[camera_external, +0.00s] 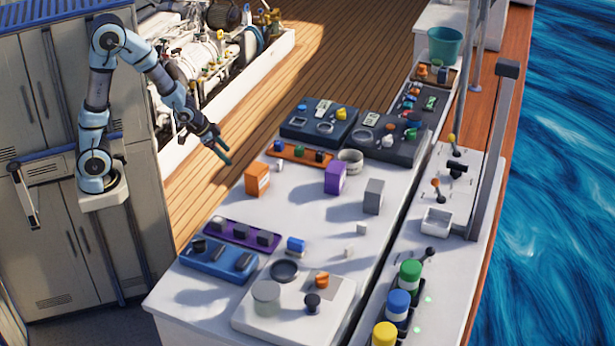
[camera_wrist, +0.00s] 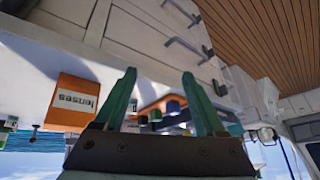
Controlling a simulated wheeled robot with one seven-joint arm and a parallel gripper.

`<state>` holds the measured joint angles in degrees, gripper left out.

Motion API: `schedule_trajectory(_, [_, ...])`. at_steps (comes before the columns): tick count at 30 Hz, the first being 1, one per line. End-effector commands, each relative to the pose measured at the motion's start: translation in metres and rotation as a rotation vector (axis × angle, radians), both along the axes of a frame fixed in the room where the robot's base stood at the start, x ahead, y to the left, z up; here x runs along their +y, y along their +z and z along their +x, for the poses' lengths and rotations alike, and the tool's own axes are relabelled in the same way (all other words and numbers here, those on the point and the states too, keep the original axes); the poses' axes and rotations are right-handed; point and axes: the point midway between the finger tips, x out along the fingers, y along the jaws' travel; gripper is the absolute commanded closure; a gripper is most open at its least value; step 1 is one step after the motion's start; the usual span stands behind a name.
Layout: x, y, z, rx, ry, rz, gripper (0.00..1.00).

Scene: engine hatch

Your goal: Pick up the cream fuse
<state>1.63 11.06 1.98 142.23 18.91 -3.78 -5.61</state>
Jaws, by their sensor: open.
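I cannot tell for certain which thing is the cream fuse. Small pale blocks lie on the white worktop in the external view, one (camera_external: 362,227) below the grey box and another (camera_external: 349,254) nearer the front. A small pale piece (camera_external: 278,165) also lies by the orange tray. An orange box (camera_external: 257,178) stands on the worktop; in the wrist view the orange box (camera_wrist: 70,101) shows upside-down lettering. My gripper (camera_external: 222,149) is open and empty, off the worktop's left side, above the deck. Its teal fingers (camera_wrist: 159,73) are spread apart in the wrist view, with nothing between them.
The orange tray (camera_external: 283,149) holds several coloured pieces. A purple box (camera_external: 335,177) and a grey box (camera_external: 374,196) stand upright. A purple tray (camera_external: 212,229), a blue tray (camera_external: 205,262) and a white panel with knobs (camera_external: 330,330) fill the front. Bare worktop lies between.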

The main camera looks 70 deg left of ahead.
Motion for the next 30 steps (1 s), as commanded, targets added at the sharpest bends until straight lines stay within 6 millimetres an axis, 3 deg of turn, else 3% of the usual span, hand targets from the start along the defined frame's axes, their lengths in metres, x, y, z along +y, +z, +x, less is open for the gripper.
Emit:
schedule_trajectory(3, [0.002,-0.001,0.052,-0.181,-0.106,-0.035,0.28])
schedule_trajectory(6, [-0.007,0.002,0.083,-0.317,-0.213,-0.099,0.28])
schedule_trajectory(9, [-0.019,0.005,0.100,-0.423,-0.314,-0.185,0.28])
schedule_trajectory(20, [-0.048,0.012,0.109,-0.557,-0.484,-0.377,0.28])
schedule_trajectory(30, [-0.075,-0.005,0.142,-0.559,-0.484,-0.377,0.28])
